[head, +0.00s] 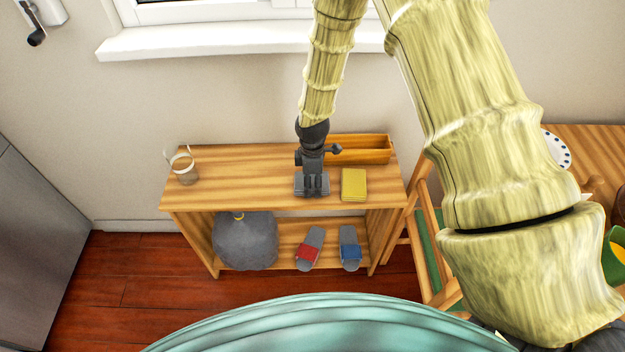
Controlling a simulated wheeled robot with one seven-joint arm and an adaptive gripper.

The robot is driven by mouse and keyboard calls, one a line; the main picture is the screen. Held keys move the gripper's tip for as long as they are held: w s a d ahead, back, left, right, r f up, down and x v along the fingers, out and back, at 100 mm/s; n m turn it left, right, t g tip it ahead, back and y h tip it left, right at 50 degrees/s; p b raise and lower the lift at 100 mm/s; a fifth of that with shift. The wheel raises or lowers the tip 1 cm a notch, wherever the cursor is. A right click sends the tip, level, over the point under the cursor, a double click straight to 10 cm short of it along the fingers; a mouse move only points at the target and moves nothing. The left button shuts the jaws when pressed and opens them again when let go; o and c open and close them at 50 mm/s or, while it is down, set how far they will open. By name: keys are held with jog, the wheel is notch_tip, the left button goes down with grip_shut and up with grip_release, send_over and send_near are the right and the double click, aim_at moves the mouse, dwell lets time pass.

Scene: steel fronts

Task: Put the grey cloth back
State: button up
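A flat grey piece, which looks like the folded grey cloth (299,187), is on the wooden shelf top, left of a yellow folded piece (354,184). My gripper (314,190) points down right over the grey piece and hides much of it. The fingertips overlap it in this view. I cannot tell whether they touch it, or whether they are open or shut. A long wooden tray (375,157) stands behind to the right, against the wall; what I see of its inside looks empty.
A grey sack (245,243) and slippers (309,250) are on the lower level. A wooden chair (398,225) is close on the right. The shelf top between jar and gripper is clear.

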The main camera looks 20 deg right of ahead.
aim_at(313, 180)
jog(key=o, duration=0.4)
jog(key=shift+r, duration=0.15)
notch_tip(313, 180, up, 12)
jog(key=shift+r+b, duration=0.1)
jog(key=shift+b, duration=0.2)
dwell(0.5)
